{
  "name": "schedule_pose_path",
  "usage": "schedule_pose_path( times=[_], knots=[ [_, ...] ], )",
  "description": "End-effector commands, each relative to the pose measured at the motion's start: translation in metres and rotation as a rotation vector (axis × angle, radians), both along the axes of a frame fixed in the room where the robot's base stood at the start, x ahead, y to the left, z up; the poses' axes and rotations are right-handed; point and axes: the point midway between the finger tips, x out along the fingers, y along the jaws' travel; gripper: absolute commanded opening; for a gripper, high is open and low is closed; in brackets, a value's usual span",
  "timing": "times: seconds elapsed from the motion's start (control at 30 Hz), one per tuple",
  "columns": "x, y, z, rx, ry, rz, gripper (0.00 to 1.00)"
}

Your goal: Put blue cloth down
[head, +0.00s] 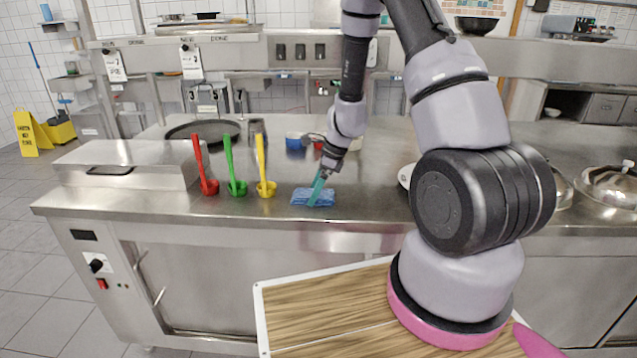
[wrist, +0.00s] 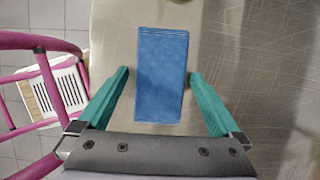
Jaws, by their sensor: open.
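The blue cloth (head: 302,196) lies flat on the steel counter (head: 370,207) near its front edge. In the wrist view the cloth (wrist: 161,72) is a blue rectangle between the two teal fingers. My gripper (head: 315,193) points down at the cloth in the head view. In the wrist view my gripper (wrist: 158,95) is open, with a visible gap between each finger and the cloth's sides. Whether the fingertips touch the counter cannot be told.
Red (head: 209,187), green (head: 237,188) and yellow (head: 266,188) ladles stand left of the cloth. A steel box (head: 125,165) is farther left. A dark pan (head: 203,130) and a blue bowl (head: 295,141) lie behind. A silver dome lid (head: 608,185) is at the right.

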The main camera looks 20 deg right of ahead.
Motion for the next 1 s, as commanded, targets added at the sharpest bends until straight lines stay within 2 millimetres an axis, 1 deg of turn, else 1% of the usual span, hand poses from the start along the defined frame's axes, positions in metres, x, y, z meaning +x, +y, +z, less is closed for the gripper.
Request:
schedule_pose_path(
  times=[0.17,0.4,0.5,0.6,0.77,0.87,0.97,1.0],
  knots=[
    [-0.001,-0.008,0.024,0.0,-0.005,0.001,1.0],
    [-0.006,-0.027,0.073,0.0,-0.006,0.002,1.0],
    [-0.009,-0.034,0.089,-0.001,-0.005,0.001,1.0],
    [-0.01,-0.039,0.102,0.0,-0.004,0.002,1.0],
    [-0.012,-0.043,0.116,-0.001,-0.012,0.013,1.0],
    [-0.016,-0.041,0.139,-0.002,-0.06,0.075,1.0],
    [-0.027,-0.037,0.179,-0.015,-0.154,0.199,1.0],
    [-0.033,-0.036,0.198,-0.027,-0.201,0.264,1.0]
  ],
)
